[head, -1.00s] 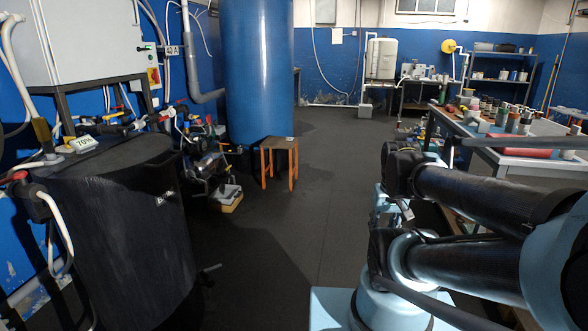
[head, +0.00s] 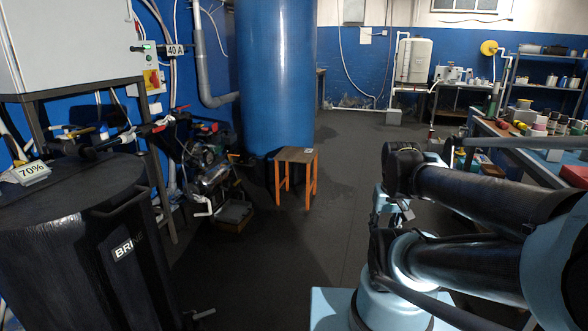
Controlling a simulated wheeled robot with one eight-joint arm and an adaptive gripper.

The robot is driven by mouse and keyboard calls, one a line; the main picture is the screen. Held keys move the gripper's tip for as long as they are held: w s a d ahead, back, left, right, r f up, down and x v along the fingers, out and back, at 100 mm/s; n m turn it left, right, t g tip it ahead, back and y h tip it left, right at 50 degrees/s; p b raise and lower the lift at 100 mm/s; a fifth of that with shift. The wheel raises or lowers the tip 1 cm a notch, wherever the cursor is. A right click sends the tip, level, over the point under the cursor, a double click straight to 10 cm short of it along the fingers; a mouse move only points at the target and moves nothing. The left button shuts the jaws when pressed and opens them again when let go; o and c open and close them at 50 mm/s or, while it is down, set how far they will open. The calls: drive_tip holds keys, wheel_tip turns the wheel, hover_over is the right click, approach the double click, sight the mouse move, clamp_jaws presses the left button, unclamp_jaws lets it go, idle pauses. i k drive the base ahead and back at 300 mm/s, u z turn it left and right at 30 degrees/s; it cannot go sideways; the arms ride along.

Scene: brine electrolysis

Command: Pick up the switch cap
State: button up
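I cannot make out a switch cap for certain. A small pale mark lies on top of the wooden stool (head: 296,157), too small to identify. A red and yellow rotary switch (head: 152,80) is on a box on the left wall, beside a "40 A" label (head: 175,50). My arm is folded at the right of the head view. I cannot pick out my gripper's fingers there.
A black brine tank (head: 120,250) with a "70%" sign (head: 32,172) stands at left. A tall blue tank (head: 275,75) is behind the stool. A cluttered bench (head: 500,132) runs along the right.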

sight(229, 138)
drive_tip(key=u, duration=0.2)
drive_tip(key=i, duration=1.15)
drive_tip(key=u, duration=0.6)
drive_tip(key=i, duration=1.4)
drive_tip(key=u, duration=0.3)
